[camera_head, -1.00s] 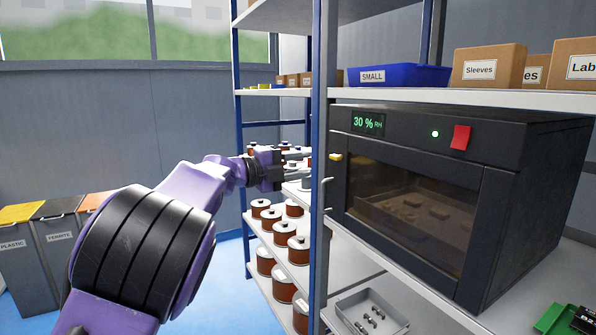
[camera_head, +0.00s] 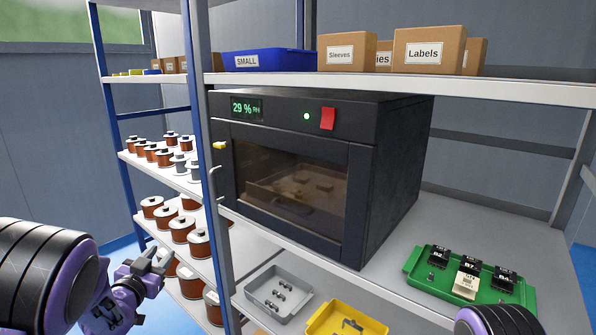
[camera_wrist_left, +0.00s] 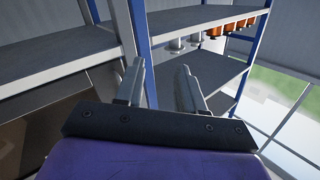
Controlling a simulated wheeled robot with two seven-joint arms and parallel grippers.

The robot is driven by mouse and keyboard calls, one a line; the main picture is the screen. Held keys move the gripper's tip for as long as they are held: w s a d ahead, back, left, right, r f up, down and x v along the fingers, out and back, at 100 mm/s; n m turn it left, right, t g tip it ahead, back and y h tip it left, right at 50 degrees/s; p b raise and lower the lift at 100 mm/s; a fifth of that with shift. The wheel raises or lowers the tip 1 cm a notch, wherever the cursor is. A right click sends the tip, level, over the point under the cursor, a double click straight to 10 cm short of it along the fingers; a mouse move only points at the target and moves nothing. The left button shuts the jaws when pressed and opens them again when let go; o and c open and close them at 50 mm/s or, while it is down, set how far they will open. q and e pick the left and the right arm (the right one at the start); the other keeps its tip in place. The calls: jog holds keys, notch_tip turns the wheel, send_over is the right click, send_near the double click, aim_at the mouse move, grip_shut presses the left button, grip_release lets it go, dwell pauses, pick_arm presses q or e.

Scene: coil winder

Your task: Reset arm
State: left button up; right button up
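My left arm comes in at the lower left, and its purple wrist and left gripper (camera_head: 157,264) are low in front of the shelf with the copper spools. In the left wrist view the two fingers of the left gripper (camera_wrist_left: 160,88) stand apart with nothing between them. My right gripper is out of sight; only a dark, rounded purple arm part shows at the bottom right of the head view.
A dark cabinet (camera_head: 390,165) with its glass door shut reads 29 % RH. Copper spools (camera_head: 199,243) fill the left shelves near a blue post (camera_head: 200,110). Below are a grey tray (camera_head: 252,292), a yellow tray (camera_head: 318,318) and a green tray (camera_head: 420,270).

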pick_arm(q)
jog(key=s+f+n+g+y+p, duration=0.1)
jog(key=s+f+n+g+y, duration=0.4)
jog(key=s+f, duration=0.6)
jog(key=s+d+f+n+g+p, duration=0.1)
jog(key=s+f+g, duration=0.2)
jog(key=s+f, duration=0.3)
jog(key=s+d+f+n+g+p, duration=0.2)
jog(key=s+f, duration=0.3)
jog(key=s, duration=1)
jog(key=s+d+f+n+g+h+p, duration=0.1)
jog(key=s+f+g, duration=0.3)
jog(key=s, duration=0.7)
notch_tip(320, 180, down, 3)
jog(key=shift+s+d+r+n, duration=0.2)
jog(key=shift+s+d+n, duration=0.15)
jog(key=shift+d+n, duration=0.3)
